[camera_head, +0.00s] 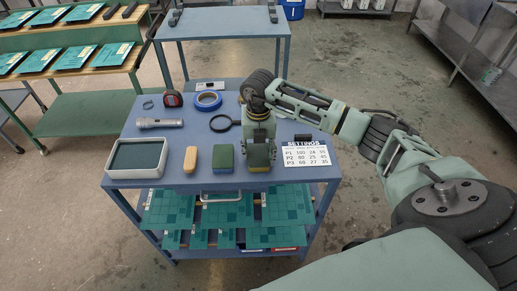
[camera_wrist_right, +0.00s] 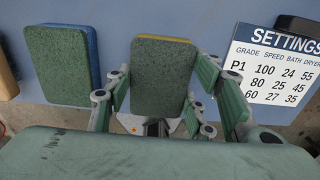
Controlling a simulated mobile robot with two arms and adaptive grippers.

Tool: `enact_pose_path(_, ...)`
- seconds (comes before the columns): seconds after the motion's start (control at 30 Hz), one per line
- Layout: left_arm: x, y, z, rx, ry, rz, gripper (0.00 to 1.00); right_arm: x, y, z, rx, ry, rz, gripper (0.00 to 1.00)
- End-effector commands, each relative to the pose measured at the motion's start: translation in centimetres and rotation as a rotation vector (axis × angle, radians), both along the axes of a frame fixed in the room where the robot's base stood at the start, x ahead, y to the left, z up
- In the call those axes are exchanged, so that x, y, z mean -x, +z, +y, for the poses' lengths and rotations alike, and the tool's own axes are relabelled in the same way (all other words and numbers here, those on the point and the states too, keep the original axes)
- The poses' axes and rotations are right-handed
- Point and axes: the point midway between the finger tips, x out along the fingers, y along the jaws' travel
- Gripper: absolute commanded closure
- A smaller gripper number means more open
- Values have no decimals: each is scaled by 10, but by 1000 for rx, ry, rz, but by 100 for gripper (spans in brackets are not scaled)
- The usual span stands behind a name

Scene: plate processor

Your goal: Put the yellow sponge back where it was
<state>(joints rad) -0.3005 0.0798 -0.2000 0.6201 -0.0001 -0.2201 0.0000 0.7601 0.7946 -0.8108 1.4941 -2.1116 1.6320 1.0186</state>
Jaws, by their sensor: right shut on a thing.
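The yellow sponge has a green scouring face on top and a thin yellow edge. In the wrist view the yellow sponge (camera_wrist_right: 160,78) sits between the fingers of my right gripper (camera_wrist_right: 170,100), which is shut on it. In the head view my right gripper (camera_head: 260,155) points down at the front right of the blue cart top and covers most of the sponge; a strip of yellow (camera_head: 258,168) shows below the fingers. I cannot tell whether the sponge touches the cart. My left gripper is not in view.
A green-faced sponge with a blue edge (camera_head: 222,158) lies left of my right gripper, then a tan block (camera_head: 190,160) and a grey-rimmed tray (camera_head: 110,158). A settings card (camera_head: 307,153) lies right. A magnifier (camera_head: 221,123), blue tape (camera_head: 208,100) and flashlight (camera_head: 160,122) lie behind.

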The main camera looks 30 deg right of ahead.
Motion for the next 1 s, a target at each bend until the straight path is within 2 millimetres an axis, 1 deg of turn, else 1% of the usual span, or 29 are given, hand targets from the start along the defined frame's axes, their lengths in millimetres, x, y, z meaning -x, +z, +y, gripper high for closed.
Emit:
enact_pose_path(0.23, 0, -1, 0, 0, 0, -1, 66, 0, -1, 0, 0, 0, -1, 71)
enact_pose_path(0.33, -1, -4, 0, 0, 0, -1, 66, 0, -5, 0, 0, 0, 0, 71)
enact_pose_path(0.37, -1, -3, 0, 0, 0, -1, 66, 0, -5, 0, 1, 0, -1, 50)
enact_pose_path(0.57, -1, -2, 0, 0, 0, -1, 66, 0, -3, 0, 0, -1, 0, 32)
enact_pose_path(0.87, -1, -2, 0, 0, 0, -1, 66, 0, -3, 0, 0, -1, 0, 32)
enact_pose_path(0.97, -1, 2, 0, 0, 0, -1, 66, 0, 2, 0, 0, -1, -1, 32)
enact_pose_path(1.0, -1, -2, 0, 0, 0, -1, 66, -1, 4, 0, 0, 0, -2, 32)
